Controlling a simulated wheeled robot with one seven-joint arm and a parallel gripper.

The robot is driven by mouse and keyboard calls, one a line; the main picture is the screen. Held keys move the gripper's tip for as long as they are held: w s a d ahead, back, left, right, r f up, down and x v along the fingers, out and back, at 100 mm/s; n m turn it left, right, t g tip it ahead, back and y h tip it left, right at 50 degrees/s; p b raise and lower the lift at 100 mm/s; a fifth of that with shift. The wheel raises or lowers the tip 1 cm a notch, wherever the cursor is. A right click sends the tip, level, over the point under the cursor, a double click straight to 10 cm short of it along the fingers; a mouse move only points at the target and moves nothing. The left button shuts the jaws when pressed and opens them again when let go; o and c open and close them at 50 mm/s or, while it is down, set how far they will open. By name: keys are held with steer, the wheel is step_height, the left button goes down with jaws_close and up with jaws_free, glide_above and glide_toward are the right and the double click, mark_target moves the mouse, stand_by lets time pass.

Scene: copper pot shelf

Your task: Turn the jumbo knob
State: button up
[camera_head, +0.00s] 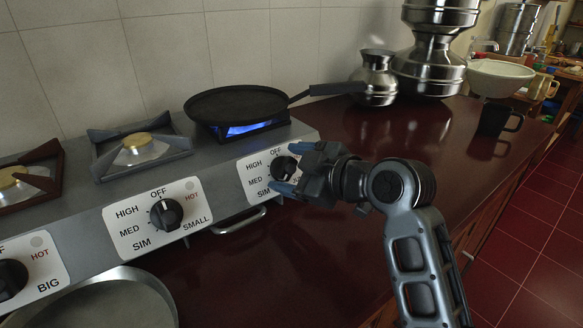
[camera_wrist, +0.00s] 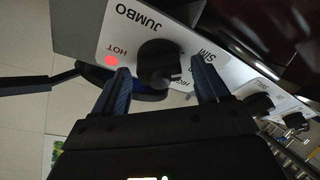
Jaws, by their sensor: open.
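The jumbo knob (camera_head: 283,165) is a round black knob on a white label plate at the right end of the stove front, partly hidden by my gripper (camera_head: 293,167). In the wrist view the jumbo knob (camera_wrist: 155,62) sits between the two blue fingertips of my open gripper (camera_wrist: 160,72), with a gap visible on at least the right side. Contact is unclear. The plate (camera_wrist: 114,35) reads JUMBO and its HOT light (camera_wrist: 111,60) glows red. A blue flame (camera_head: 243,129) burns under the black frying pan (camera_head: 236,103). The knob's exact pointer direction is unclear.
The small-burner knob (camera_head: 166,213) and big-burner knob (camera_head: 10,279) are to the left. A metal handle (camera_head: 240,221) sticks out below the stove front. The pan's handle (camera_head: 335,89) reaches right toward metal pots (camera_head: 377,78). A black mug (camera_head: 497,119) stands on the red counter (camera_head: 400,125).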

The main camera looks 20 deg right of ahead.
steer(key=shift+c, duration=0.3)
steer(key=c, duration=1)
